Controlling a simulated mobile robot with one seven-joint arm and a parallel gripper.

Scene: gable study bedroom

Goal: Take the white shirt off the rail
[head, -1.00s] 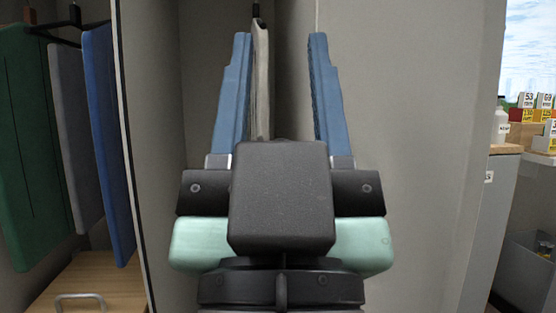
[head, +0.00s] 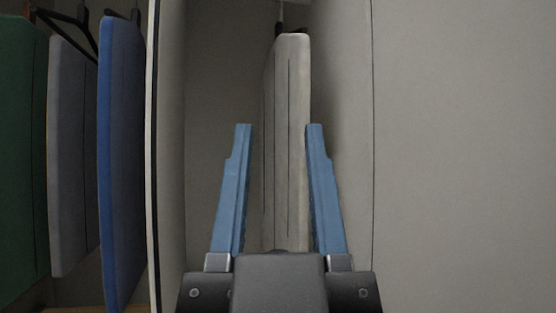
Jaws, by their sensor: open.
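The white shirt (head: 291,95) hangs edge-on from a dark hanger (head: 279,28) inside a narrow grey compartment. It looks like a flat off-white panel with a thin dark line down it. My gripper (head: 279,128) is open, with its two blue fingers on either side of the shirt in the picture. The right finger looks close to the shirt's right edge; I cannot tell whether they touch or how deep the shirt lies between the fingers. The lower part of the shirt is hidden behind my gripper. The rail itself is not clearly visible.
Left of a thin upright divider (head: 152,150) hang a blue garment (head: 122,150), a grey garment (head: 72,160) and a green garment (head: 22,150) on dark hangers. A plain grey panel (head: 465,160) fills the right side.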

